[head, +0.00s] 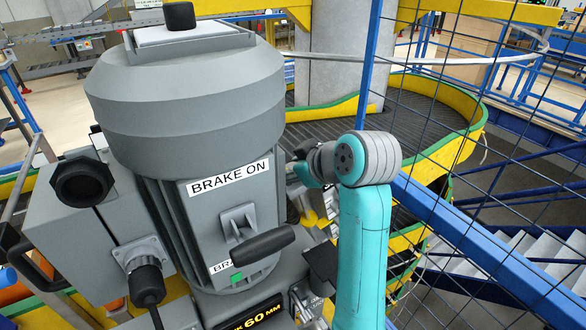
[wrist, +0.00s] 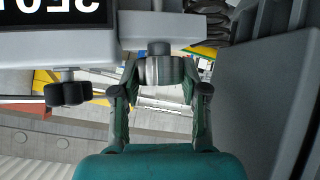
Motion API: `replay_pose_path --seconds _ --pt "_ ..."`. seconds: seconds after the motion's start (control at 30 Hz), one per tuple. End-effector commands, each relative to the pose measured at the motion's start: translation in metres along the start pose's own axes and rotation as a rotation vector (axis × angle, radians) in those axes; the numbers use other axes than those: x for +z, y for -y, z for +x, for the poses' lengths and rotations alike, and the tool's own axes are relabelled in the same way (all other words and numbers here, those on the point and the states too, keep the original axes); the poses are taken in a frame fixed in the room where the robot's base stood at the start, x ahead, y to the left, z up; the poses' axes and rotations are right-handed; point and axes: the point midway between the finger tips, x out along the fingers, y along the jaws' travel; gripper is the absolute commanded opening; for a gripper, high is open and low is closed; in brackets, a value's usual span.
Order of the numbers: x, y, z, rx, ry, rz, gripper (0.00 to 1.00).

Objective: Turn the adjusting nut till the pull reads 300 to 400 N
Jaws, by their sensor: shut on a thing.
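In the wrist view my gripper (wrist: 160,88) has its two fingers on either side of a short grey metal cylinder, which looks like the adjusting nut (wrist: 160,70). The fingers touch its sides. A grey stub joins the nut to a pale housing above it. A dark display (wrist: 52,16) with white digits shows at the top left. Its digits are upside down and cut by the frame edge, so I cannot read the whole value. In the head view my arm reaches behind the grey motor, and the fingertips and nut are hidden.
A blue-framed mesh fence (head: 445,215) stands close on the right. A black knob (wrist: 68,93) is left of the gripper, and a grey block (wrist: 265,100) is right.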

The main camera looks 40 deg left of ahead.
Motion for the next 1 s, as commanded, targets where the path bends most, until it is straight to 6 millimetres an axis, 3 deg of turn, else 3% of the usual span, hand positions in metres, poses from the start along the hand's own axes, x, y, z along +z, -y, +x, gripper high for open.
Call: replay_pose_path --seconds 0.2,0.23,0.27,0.67,1.0 --pt "0.0005 -0.0001 0.0 -0.001 0.001 0.0 0.09" --pt "0.0005 -0.0001 0.0 -0.001 0.001 0.0 0.51" --pt "0.0005 -0.0001 0.0 -0.001 0.001 0.0 0.55" --pt "0.0005 -0.0015 -0.0003 -0.019 0.001 -0.013 0.55" --pt "-0.0005 -0.0027 -0.0001 -0.272 0.001 -0.184 0.55"
